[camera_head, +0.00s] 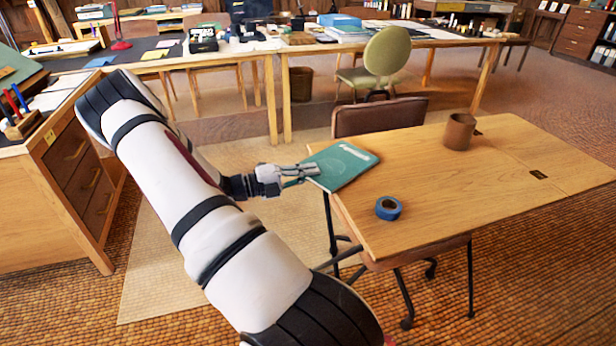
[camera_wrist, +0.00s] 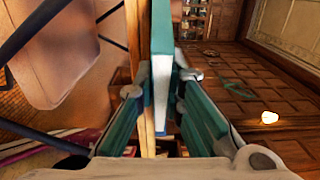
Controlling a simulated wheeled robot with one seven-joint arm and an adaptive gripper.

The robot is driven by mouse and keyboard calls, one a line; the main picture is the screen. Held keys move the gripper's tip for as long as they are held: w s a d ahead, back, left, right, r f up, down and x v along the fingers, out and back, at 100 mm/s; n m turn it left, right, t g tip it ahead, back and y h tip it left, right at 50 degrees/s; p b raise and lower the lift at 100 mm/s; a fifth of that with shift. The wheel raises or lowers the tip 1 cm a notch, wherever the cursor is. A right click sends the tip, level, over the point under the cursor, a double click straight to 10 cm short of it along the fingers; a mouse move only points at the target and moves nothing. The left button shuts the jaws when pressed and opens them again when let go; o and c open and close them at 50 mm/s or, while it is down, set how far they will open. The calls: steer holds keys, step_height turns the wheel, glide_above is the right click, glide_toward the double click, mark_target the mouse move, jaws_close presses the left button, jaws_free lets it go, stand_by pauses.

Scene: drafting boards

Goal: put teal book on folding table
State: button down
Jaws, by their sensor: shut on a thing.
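The teal book (camera_head: 343,165) lies flat at the left end of the folding table (camera_head: 440,217), mostly over its top. My gripper (camera_head: 308,173) is shut on the book's left edge. I cannot tell whether the book touches the wood or is slightly above it. In the wrist view the book (camera_wrist: 161,60) shows edge-on between the fingers of my gripper (camera_wrist: 165,78), close beside a narrow strip of wood. Most of the book's cover is hidden in that view.
A blue tape roll (camera_head: 389,208) lies near the table's front left edge. A brown cup (camera_head: 459,131) stands toward the back. A brown chair (camera_head: 380,116) stands behind the table. A drawer cabinet (camera_head: 85,170) is at left.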

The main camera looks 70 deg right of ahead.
steer(key=shift+f, duration=0.1)
steer(key=c, duration=1.7)
jaws_free()
